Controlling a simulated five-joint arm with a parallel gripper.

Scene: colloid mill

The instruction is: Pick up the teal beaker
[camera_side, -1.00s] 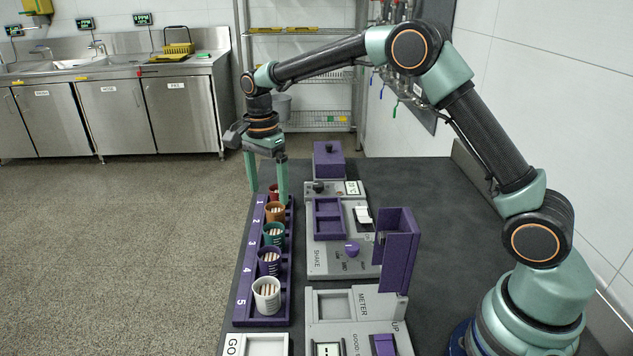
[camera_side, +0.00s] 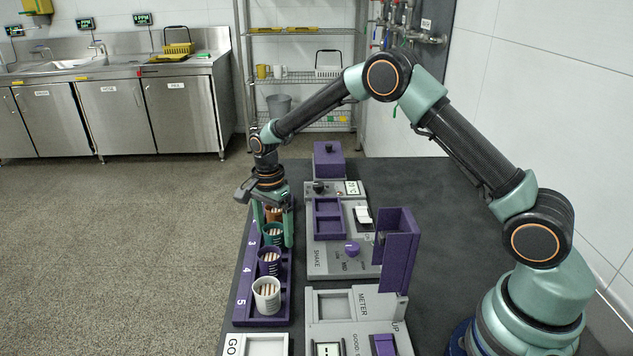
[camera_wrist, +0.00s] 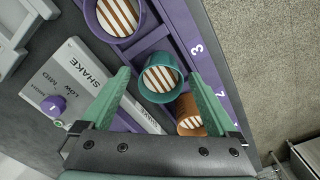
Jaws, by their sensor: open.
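The teal beaker (camera_side: 274,234) stands in the purple numbered rack (camera_side: 247,262), beside the number 3. It holds white and brown striped contents. In the wrist view the teal beaker (camera_wrist: 160,80) sits between the tips of my gripper (camera_wrist: 163,85), with a finger to each side. My gripper (camera_side: 274,240) is open and pointed down over the rack in the side view, its fingers partly hiding the beakers there. I cannot tell whether either finger touches the teal beaker.
An orange beaker (camera_wrist: 189,114) stands close beside the teal one, near my right finger. A purple beaker (camera_side: 269,261) and a white beaker (camera_side: 267,294) stand toward the front. The grey shake station (camera_side: 325,262) lies right of the rack. The floor is clear on the left.

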